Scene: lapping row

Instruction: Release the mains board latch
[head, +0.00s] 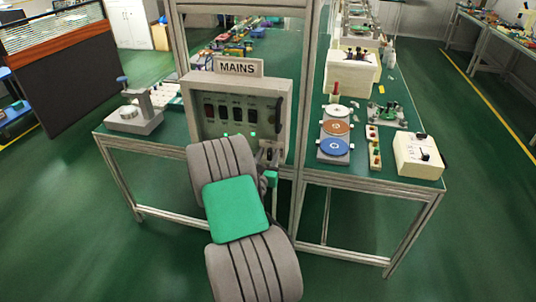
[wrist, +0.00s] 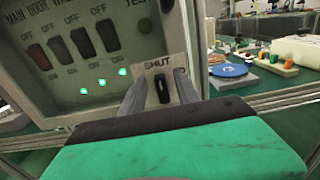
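The mains board (head: 239,108) is a grey box on the bench under a MAINS sign (head: 238,67). Its face shows in the wrist view (wrist: 60,103), with several dark and red switches labelled OFF and three lit green lamps. The latch (wrist: 163,89) is a small dark upright tab on a pale plate marked SHUT (wrist: 158,65), at the board's lower right corner. My gripper (wrist: 160,82) is open, with one grey finger on each side of the latch. I see gaps between fingers and tab. In the head view my arm hides the board's lower part.
Right of the board on the bench are a plate with coloured discs (head: 336,130), a strip of buttons (head: 374,145) and a cream switch box (head: 418,155). A grey stand (head: 135,115) is at the left. A frame post (head: 304,100) rises close right of the board.

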